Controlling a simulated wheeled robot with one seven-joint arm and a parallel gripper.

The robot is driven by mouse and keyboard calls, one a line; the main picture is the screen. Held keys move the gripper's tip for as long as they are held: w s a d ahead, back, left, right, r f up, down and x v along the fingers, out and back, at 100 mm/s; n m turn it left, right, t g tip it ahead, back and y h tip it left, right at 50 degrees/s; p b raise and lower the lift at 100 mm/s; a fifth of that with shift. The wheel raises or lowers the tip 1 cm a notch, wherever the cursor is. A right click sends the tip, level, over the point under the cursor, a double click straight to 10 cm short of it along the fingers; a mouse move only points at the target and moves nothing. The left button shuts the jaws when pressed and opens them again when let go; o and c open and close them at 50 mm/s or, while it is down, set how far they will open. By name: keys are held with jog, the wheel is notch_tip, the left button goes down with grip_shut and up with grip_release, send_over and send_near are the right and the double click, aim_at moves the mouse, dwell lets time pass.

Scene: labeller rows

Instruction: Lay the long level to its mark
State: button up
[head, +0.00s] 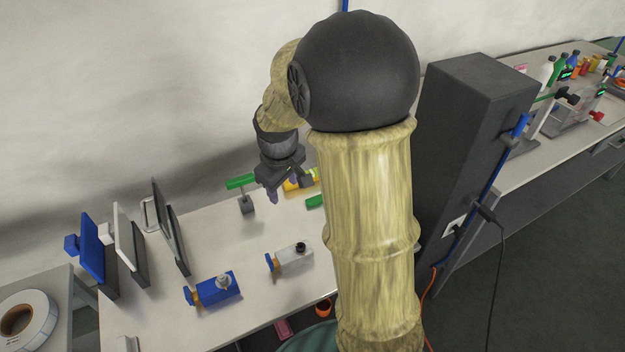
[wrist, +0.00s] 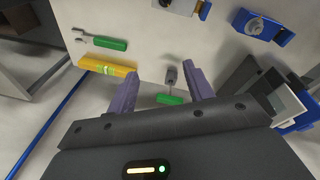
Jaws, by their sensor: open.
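The long level is a yellow bar with a green vial; it lies on the bench left of my fingers in the wrist view (wrist: 107,66). In the head view the level (head: 311,176) shows only partly, behind my gripper and arm. My gripper (head: 284,192) hangs above the back of the bench. In the wrist view my gripper (wrist: 163,76) has its two purple fingers spread, with nothing held between them. The level lies outside the fingers, apart from them. I cannot make out a mark for the level in either view.
A green-handled tool (head: 240,181) stands by a small grey block (head: 247,204), close to my fingers. Another green-handled tool (wrist: 105,43) lies beside the level. Blue (head: 213,289) and white (head: 291,259) devices stand forward. Upright panels (head: 130,240) stand left; a dark cabinet (head: 470,130) stands right.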

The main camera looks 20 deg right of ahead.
jog(key=w+d+f+n+h+b, duration=0.1)
jog(key=w+d+n, duration=0.3)
jog(key=w, duration=0.4)
jog(key=w+d+f+n+g+h+b, duration=0.1)
jog(key=w+d+f+n+b, duration=0.1)
jog(key=w, duration=0.6)
jog(key=w+d+f+n+h+b, duration=0.1)
jog(key=w+d+f+n+b, duration=0.1)
jog(key=w+d+f+n, duration=0.3)
jog(key=w+n, duration=0.1)
jog(key=w, duration=0.2)
jog(key=shift+d+n+g+h, duration=0.35)
jog(key=shift+n+g+h, duration=0.05)
jog(key=shift+f, duration=0.1)
jog(key=x, duration=1.2)
jog(key=shift+f, duration=0.1)
